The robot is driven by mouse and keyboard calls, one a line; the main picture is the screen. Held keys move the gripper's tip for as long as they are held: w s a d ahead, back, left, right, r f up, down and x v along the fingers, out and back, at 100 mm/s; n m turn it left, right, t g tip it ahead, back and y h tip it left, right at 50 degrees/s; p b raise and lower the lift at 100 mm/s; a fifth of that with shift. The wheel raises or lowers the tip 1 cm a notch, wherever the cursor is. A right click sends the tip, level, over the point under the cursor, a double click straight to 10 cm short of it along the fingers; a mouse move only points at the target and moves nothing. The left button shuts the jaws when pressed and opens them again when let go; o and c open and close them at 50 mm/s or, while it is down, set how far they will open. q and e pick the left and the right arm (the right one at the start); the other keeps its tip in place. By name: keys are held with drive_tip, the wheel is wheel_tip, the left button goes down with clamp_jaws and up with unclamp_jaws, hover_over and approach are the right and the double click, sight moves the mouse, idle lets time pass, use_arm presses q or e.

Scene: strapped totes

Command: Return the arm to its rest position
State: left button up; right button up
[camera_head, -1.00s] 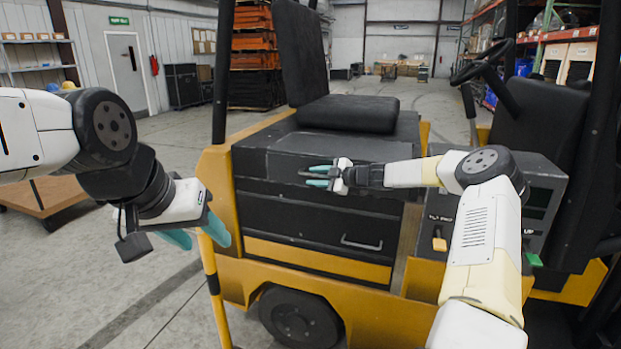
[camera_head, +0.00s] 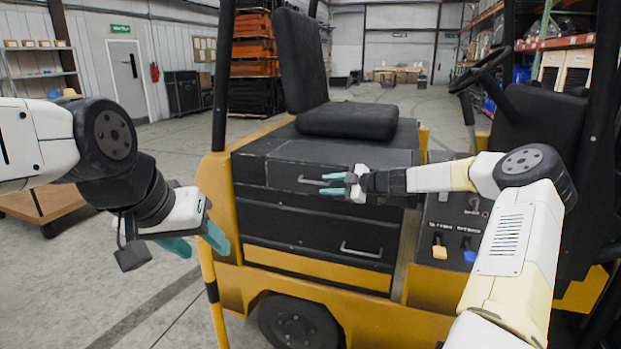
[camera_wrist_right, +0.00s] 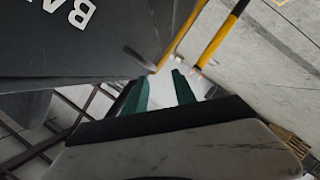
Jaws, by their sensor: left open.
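My right arm reaches in from the lower right. Its gripper (camera_head: 328,184) has teal fingers spread apart and points left, in front of the yellow and black vehicle's body, below the seat. In the right wrist view the two teal fingers of this gripper (camera_wrist_right: 160,92) are apart with nothing between them. My left gripper (camera_head: 196,243) is at the left, beside the vehicle's yellow front post. Its teal fingers point down and right, apart and empty.
The vehicle (camera_head: 330,283) fills the middle, with a black seat (camera_head: 348,120), a steering wheel (camera_head: 480,68) and a yellow lever (camera_head: 439,249). A wooden platform (camera_head: 45,200) lies at the left. A black panel with white letters (camera_wrist_right: 85,35) is close in the right wrist view.

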drive_tip(key=s+a+r+m+g+h, duration=0.2)
drive_tip(key=s+a+g, duration=0.15)
drive_tip(key=s, duration=0.55)
drive_tip(key=s+a+r+m+g+h, duration=0.25)
drive_tip(key=s+a, duration=0.25)
drive_tip(key=s, duration=0.4)
drive_tip(key=s+d+r+m+t+h, duration=0.1)
drive_tip(key=s+d+r+m, duration=0.1)
drive_tip(key=s+m, duration=0.3)
drive_tip(key=s+d+r+m+t+h, duration=0.1)
drive_tip(key=s+d+m, duration=0.3)
drive_tip(key=s, duration=0.9)
drive_tip(key=s+d+r+m+t+h, duration=0.1)
drive_tip(key=s+d+r+m+h, duration=0.2)
drive_tip(key=s+m, duration=0.3)
drive_tip(key=s+d, duration=0.1)
drive_tip(key=s, duration=0.3)
drive_tip(key=shift+r, duration=0.2)
drive_tip(key=shift+s, duration=0.1)
